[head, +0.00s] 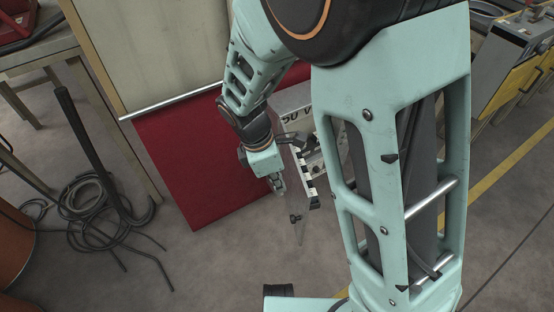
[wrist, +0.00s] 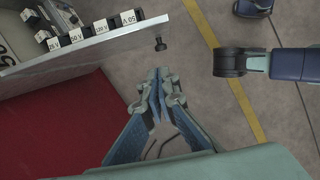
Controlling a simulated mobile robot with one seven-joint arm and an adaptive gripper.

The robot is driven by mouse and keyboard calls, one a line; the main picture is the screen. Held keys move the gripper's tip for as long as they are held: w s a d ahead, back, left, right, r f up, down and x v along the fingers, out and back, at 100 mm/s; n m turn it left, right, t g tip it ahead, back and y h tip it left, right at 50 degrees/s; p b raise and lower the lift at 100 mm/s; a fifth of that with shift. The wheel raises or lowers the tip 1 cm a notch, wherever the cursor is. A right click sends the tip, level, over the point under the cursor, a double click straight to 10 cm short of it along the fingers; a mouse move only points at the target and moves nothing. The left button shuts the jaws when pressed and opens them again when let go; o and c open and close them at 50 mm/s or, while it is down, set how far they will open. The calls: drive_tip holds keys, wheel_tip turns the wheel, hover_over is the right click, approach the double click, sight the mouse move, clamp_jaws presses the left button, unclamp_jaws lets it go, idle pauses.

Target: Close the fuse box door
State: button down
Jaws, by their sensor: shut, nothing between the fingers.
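The fuse box (head: 296,97) is a light grey box with black markings, partly hidden behind my arm in the head view. In the wrist view its pale front edge (wrist: 110,36) runs across the upper left, with several labelled black-and-white blocks inside, so its front is open. A small dark knob (head: 295,218) stands out below the box, beside a faint, seemingly clear panel that may be the door; the knob also shows in the wrist view (wrist: 160,43). My gripper (head: 281,190) is shut and empty, left of the knob and apart from it; its fingertips (wrist: 158,73) meet in the wrist view.
A red panel (head: 180,150) hangs behind my gripper. Coiled cables and bent rods (head: 95,205) lie on the floor at left, near a workbench (head: 45,50). A yellow cabinet (head: 515,75) stands at upper right. The floor below the box looks clear.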

drive_tip(key=w+d+f+b, duration=0.1)
drive_tip(key=d+f, duration=0.2)
drive_tip(key=d, duration=0.1)
drive_tip(key=shift+w+d+f, duration=0.25)
drive_tip(key=shift+d, duration=0.1)
